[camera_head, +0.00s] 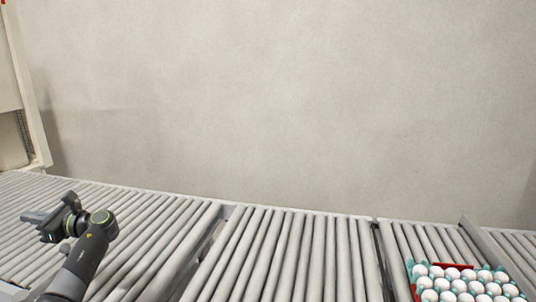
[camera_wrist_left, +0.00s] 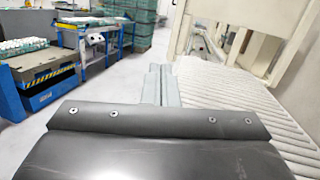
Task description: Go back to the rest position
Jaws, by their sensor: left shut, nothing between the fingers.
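My left gripper (camera_head: 30,217) is at the lower left of the head view, above the conveyor rollers and pointing left. Its fingers are shut together and empty, and they also show at the centre of the left wrist view (camera_wrist_left: 158,84). It is well apart from the eggs. White eggs (camera_head: 460,286) sit in a tray with red and teal parts (camera_head: 459,266) on the conveyor at the lower right, cut off by the frame edge. My right gripper is not in view.
The roller conveyor (camera_head: 287,255) runs across the bottom, mostly bare, before a plain wall (camera_head: 290,110). In the left wrist view, a pale machine frame (camera_wrist_left: 228,30) stands over the rollers. Blue-framed tables (camera_wrist_left: 88,72) and stacked green crates (camera_wrist_left: 137,12) stand at the left.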

